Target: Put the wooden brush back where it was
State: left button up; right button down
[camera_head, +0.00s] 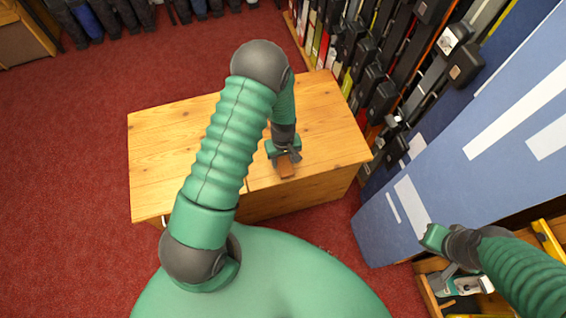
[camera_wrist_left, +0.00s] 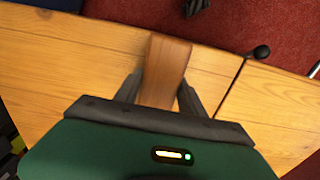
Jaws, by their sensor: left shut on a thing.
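The wooden brush (camera_head: 286,167) is a small brown block at the front edge of the wooden bench top (camera_head: 310,110). My left gripper (camera_head: 285,160) is shut on it. In the left wrist view the brush (camera_wrist_left: 166,70) stands between the two dark fingers of the left gripper (camera_wrist_left: 161,95), its far end pointing toward the bench edge. I cannot tell whether the brush touches the bench. Part of the brush is hidden by the gripper. My right gripper (camera_head: 436,240) is at the lower right, away from the bench; its fingers are not clear.
A blue panel (camera_head: 480,130) with white stripes stands on the right. A shelf of dark cases and files (camera_head: 375,60) lines the back right. A wooden drawer or crate with tools (camera_head: 470,285) lies below my right arm. The bench top around the brush is clear; red carpet (camera_head: 60,150) is open on the left.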

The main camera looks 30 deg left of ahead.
pick_arm(q)
jog(key=shift+f, duration=0.85)
jog(key=shift+a, duration=0.1)
grip_shut()
jog(key=o, duration=1.5)
grip_release()
jog(key=shift+c, duration=0.2)
